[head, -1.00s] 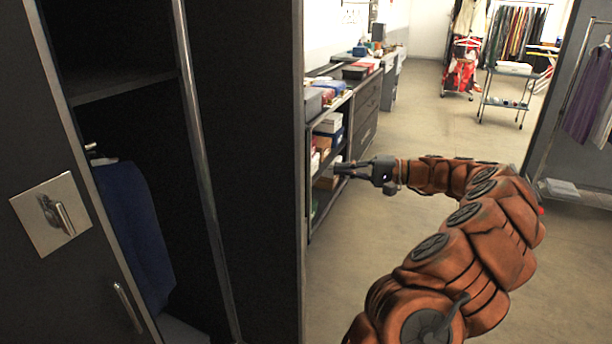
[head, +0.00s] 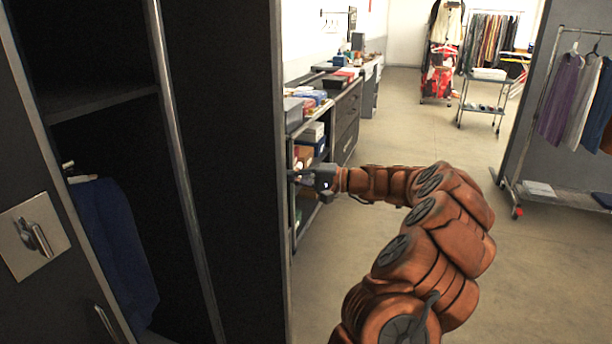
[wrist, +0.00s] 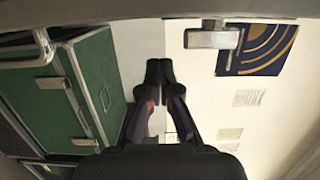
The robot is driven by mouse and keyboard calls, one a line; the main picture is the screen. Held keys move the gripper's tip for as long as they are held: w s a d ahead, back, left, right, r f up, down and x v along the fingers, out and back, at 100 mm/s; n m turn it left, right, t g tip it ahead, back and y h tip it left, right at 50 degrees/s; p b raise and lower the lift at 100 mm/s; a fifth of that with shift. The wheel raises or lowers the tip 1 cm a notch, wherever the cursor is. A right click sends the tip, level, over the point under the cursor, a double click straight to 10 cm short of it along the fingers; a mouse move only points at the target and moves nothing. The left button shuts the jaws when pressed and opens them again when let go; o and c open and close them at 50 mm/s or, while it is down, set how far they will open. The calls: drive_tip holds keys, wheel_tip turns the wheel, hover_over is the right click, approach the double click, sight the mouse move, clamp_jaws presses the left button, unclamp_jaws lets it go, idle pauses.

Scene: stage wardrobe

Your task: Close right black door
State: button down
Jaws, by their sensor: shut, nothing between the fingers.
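The wardrobe stands open on the left in the head view, with a shelf and a hanging blue garment (head: 115,245) inside. The tall dark panel (head: 235,150) to the right of the opening appears to be the right black door, standing open. My gripper (head: 293,177) is at the right of this panel's outer vertical edge, its tips almost meeting that edge in the picture; I cannot tell whether they touch. In the wrist view my gripper (wrist: 159,75) has its two fingers together with nothing between them. The door is not clearly identifiable there.
A black door with a metal handle plate (head: 33,237) is at far left. A shelf unit (head: 345,125) with boxes stands behind my gripper. A clothes rack (head: 530,130) is at right, a wheeled cart (head: 483,100) farther back. The floor between is clear.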

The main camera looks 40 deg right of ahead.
sight(282, 183)
drive_tip(key=shift+s+a, duration=0.5)
drive_tip(key=shift+a, duration=0.25)
drive_tip(key=shift+s+a, duration=0.5)
drive_tip(key=shift+a, duration=0.25)
drive_tip(key=shift+a, duration=0.15)
